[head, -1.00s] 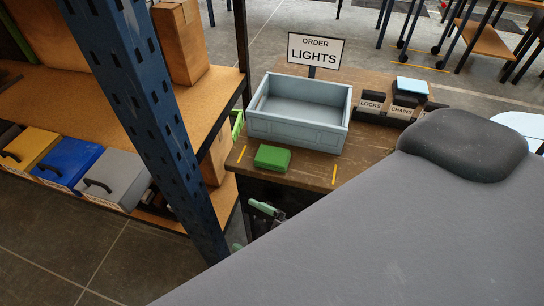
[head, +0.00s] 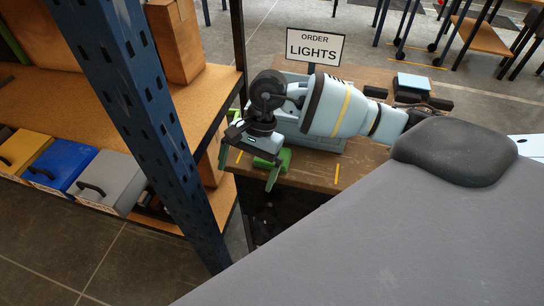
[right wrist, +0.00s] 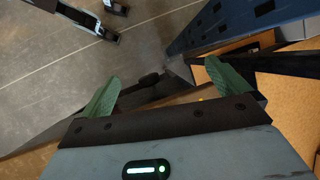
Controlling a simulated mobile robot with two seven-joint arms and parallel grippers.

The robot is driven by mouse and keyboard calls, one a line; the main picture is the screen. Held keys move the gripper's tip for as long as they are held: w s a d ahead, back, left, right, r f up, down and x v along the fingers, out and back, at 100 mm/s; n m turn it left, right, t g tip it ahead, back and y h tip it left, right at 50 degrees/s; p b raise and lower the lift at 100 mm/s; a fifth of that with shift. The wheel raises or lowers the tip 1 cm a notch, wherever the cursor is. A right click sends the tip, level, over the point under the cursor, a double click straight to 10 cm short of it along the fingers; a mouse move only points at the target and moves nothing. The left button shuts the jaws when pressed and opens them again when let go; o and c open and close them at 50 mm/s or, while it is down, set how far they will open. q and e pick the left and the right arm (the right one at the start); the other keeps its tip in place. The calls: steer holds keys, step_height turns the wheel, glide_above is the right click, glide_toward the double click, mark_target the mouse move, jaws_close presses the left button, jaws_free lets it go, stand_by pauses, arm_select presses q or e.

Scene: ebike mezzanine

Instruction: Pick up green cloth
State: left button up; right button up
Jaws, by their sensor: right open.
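The green cloth (head: 284,157), a small folded block, lies on the wooden table at its front left, before the blue-grey bin. My right arm reaches over the table from the right and partly hides the cloth. My right gripper (head: 246,168) is open and empty, its green fingers spread and pointing down around the table's left front edge. One finger overlaps the cloth in the head view; I cannot tell whether they touch. In the right wrist view the open fingers (right wrist: 165,88) have no cloth between them. My left gripper is not in view.
The blue-grey bin (head: 328,143) stands behind my right arm, by the ORDER LIGHTS sign (head: 314,47). A blue rack post (head: 135,110) and shelf (head: 85,100) with coloured boxes stand close on the left. A large grey surface fills the lower right.

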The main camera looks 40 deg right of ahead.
mark_target(286, 154)
steer(key=w+d+r+h, duration=0.1)
steer(key=d, duration=0.2)
steer(key=w+d+r+n+t+h, duration=0.1)
steer(key=d+h, duration=0.1)
steer(key=d, duration=0.2)
steer(key=w+d+r+h, duration=0.1)
steer(key=w+d+r, duration=0.1)
steer(key=d, duration=0.1)
steer(key=shift+d+r+n+h, duration=0.1)
steer(key=shift+d+n+h, duration=0.05)
steer(key=shift+n+h, duration=0.2)
steer(key=shift+f, duration=1.35)
steer(key=f, duration=0.4)
steer(key=shift+s+a+f+p, duration=0.15)
steer(key=shift+a+f+p, duration=0.05)
steer(key=shift+f+p, duration=0.1)
steer(key=shift+f, duration=0.3)
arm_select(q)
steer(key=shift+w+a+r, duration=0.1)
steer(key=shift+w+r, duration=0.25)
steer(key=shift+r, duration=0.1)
